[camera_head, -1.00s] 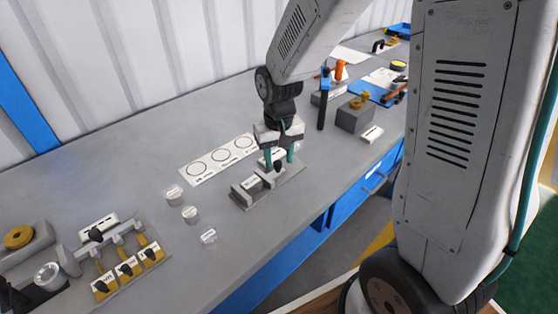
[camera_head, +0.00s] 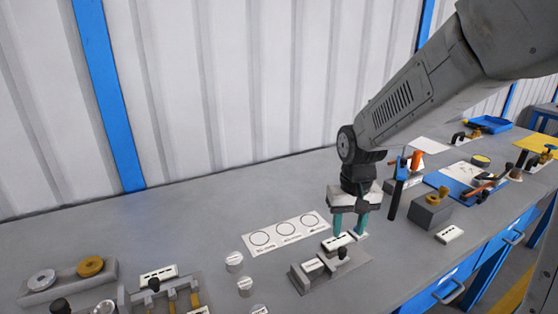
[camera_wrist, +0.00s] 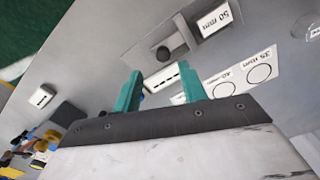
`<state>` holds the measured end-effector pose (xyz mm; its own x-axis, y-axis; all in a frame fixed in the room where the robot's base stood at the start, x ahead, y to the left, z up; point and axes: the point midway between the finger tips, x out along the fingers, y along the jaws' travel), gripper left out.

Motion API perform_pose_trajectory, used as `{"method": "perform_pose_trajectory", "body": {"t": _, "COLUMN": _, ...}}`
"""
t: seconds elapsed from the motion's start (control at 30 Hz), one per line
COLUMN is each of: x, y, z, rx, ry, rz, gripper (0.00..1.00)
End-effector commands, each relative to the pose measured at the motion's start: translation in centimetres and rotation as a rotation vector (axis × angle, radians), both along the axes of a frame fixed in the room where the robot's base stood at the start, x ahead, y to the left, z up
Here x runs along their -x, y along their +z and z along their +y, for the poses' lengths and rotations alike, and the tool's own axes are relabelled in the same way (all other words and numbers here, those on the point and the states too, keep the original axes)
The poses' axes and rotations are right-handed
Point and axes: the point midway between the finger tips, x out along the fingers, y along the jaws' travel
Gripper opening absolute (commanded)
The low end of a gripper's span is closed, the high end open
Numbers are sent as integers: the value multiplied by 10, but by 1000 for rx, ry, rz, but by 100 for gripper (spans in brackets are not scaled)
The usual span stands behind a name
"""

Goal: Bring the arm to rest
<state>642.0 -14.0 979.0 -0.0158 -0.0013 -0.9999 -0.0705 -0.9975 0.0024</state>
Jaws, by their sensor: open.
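My gripper (camera_head: 348,226) is open, with two teal fingers pointing down over the grey bench. In the head view it is just above and behind a grey fixture block (camera_head: 318,277) with a black knob. A white label plate (camera_head: 337,243) lies just under the fingertips. In the wrist view the fingers (camera_wrist: 165,92) are spread apart with nothing held between them. The same fixture with its "50 mm" label (camera_wrist: 213,20) shows ahead of the fingers. Whether the fingertips touch the label plate is hard to tell.
The bench's back left is clear.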

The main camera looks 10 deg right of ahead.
Motion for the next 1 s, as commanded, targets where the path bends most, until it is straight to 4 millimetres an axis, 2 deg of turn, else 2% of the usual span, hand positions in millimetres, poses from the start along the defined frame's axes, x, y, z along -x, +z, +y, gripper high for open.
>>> {"method": "perform_pose_trajectory", "body": {"t": 0.07, "x": 15, "y": -4, "z": -1, "rx": 2, "ry": 13, "rz": 52, "gripper": 42}}
{"method": "perform_pose_trajectory", "body": {"t": 0.13, "x": 36, "y": 4, "z": -2, "rx": 2, "ry": 29, "rz": 87, "gripper": 42}}
{"method": "perform_pose_trajectory", "body": {"t": 0.5, "x": 149, "y": 76, "z": -11, "rx": 0, "ry": 75, "rz": 75, "gripper": 42}}
{"method": "perform_pose_trajectory", "body": {"t": 0.63, "x": 185, "y": 93, "z": -14, "rx": 0, "ry": 80, "rz": 29, "gripper": 42}}
{"method": "perform_pose_trajectory", "body": {"t": 0.8, "x": 214, "y": 108, "z": -16, "rx": 2, "ry": 76, "rz": -52, "gripper": 42}}
{"method": "perform_pose_trajectory", "body": {"t": 1.0, "x": 222, "y": 119, "z": -17, "rx": 6, "ry": 70, "rz": -124, "gripper": 42}}
